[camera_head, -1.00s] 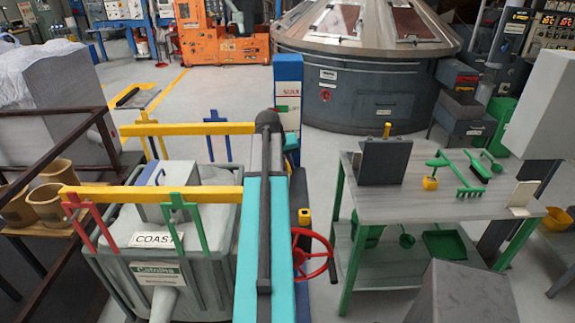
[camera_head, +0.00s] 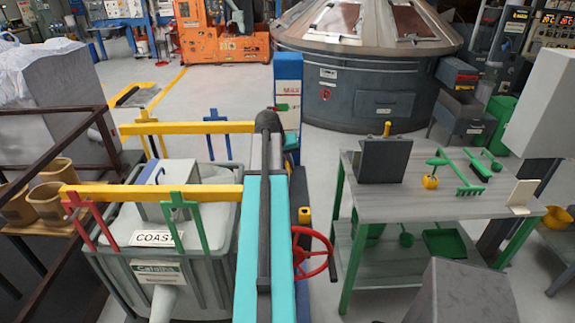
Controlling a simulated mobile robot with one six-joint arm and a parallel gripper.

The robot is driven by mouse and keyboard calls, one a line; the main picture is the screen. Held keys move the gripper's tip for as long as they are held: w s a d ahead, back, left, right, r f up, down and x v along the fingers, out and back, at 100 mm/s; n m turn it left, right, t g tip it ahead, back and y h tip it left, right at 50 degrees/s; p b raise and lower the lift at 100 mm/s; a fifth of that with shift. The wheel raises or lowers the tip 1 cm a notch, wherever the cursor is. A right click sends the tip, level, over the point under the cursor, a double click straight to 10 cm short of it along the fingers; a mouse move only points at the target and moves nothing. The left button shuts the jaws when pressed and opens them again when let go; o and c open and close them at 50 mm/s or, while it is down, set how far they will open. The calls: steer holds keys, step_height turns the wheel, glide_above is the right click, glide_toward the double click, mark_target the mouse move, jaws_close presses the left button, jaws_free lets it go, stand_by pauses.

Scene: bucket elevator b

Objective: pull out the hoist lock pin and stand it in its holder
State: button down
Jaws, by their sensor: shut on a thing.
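I cannot make out the hoist lock pin for certain. A small yellow upright piece (camera_head: 387,129) shows at the back edge of a dark grey block (camera_head: 384,162) on the table. I cannot tell whether this is the pin or whether the block is its holder. A turquoise column (camera_head: 262,240) with a dark rod (camera_head: 265,200) along its top runs up the middle of the view. A red handwheel (camera_head: 312,252) is at its right side. My gripper cannot be seen in this view, nor anything it may hold.
The green-legged table (camera_head: 450,206) carries green tools and a yellow cup (camera_head: 430,182). Yellow bars (camera_head: 150,193) with coloured hooks cross the left, above a grey bin (camera_head: 190,265). Brown railings (camera_head: 50,180) stand further left. Open floor (camera_head: 215,80) lies behind.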

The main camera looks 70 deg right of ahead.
steer(key=shift+s+a, duration=0.35)
steer(key=shift+a, duration=0.55)
steer(key=shift+s+a, duration=0.35)
steer(key=shift+a, duration=0.55)
steer(key=shift+s+a, duration=0.35)
steer(key=shift+a, duration=0.55)
steer(key=shift+s+a, duration=0.35)
steer(key=shift+a, duration=0.55)
steer(key=shift+s+a, duration=0.3)
steer(key=shift+a, duration=0.55)
